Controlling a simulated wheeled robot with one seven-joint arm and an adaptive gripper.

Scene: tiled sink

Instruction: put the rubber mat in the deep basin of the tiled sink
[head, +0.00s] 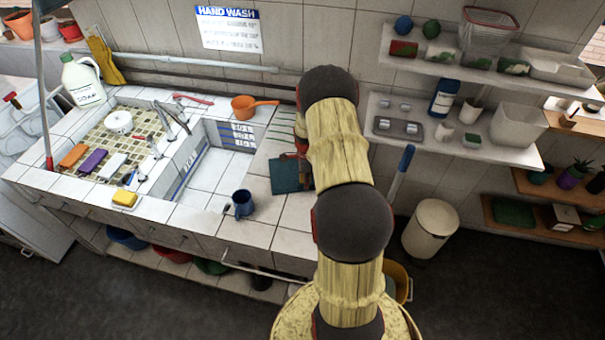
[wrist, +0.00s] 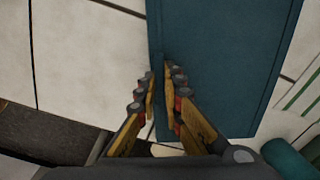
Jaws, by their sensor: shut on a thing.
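The rubber mat is a flat teal rectangle (head: 286,175) on the tiled counter, right of the deep basin. It also shows large in the wrist view (wrist: 225,60). My gripper (wrist: 160,88) has its fingers close together on either side of a strip near the mat's left edge, shut on it. In the head view my arm hides most of the gripper and part of the mat's right side. The deep basin (head: 213,170) is white-tiled and its visible floor is bare. The mat appears to lie flat on the counter.
A blue mug (head: 241,203) stands at the basin's front rim. An orange pan (head: 252,106) sits behind the basin. The shallow mosaic basin (head: 115,140) at left holds a white round item and coloured blocks. A yellow sponge (head: 125,198) lies on the front ledge. Shelves (head: 455,140) are at right.

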